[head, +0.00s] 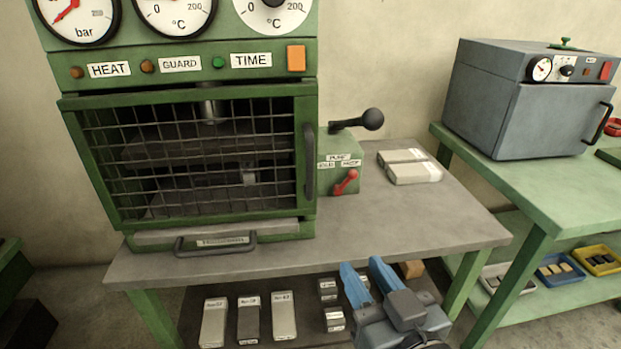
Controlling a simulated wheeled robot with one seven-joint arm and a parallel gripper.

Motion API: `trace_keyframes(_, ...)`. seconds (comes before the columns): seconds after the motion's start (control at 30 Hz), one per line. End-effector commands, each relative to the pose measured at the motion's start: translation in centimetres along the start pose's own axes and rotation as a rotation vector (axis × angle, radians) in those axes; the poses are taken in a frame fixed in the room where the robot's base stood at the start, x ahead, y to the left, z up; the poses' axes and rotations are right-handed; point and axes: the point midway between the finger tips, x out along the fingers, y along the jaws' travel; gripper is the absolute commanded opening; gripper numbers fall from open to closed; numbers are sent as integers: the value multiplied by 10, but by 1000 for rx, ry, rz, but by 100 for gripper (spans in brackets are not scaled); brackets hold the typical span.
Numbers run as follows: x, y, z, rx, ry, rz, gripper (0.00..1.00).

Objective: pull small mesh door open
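The mesh door (198,159) is a wire grid in a green frame on the front of the green press, at the left in the head view. It appears closed against the press. Its dark upright bar handle (309,160) is on the door's right side. My gripper (362,264) has blue fingers and shows at the bottom, right of centre. The fingers are apart with nothing seen between them. The gripper is below and to the right of the door handle, in front of the bench's front edge, and is not touching the door.
A lever with a black knob (373,119) and a red switch (346,181) stand right of the door. A drawer handle (214,244) is below it. Pale packs (409,166) lie on the grey bench (420,215). A grey oven (530,115) stands on the right table.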

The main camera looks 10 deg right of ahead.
Motion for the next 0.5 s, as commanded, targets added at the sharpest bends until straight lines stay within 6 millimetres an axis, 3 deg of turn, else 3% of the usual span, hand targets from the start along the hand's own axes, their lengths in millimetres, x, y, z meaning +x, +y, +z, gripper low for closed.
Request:
trace_keyframes(0.03,18,-4,-13,-6,20,-9,35)
trace_keyframes(0.2,59,-17,-50,-25,49,-29,35)
trace_keyframes(0.33,78,-23,-72,-36,62,-37,35)
trace_keyframes(0.5,88,-27,-84,-43,67,-40,35)
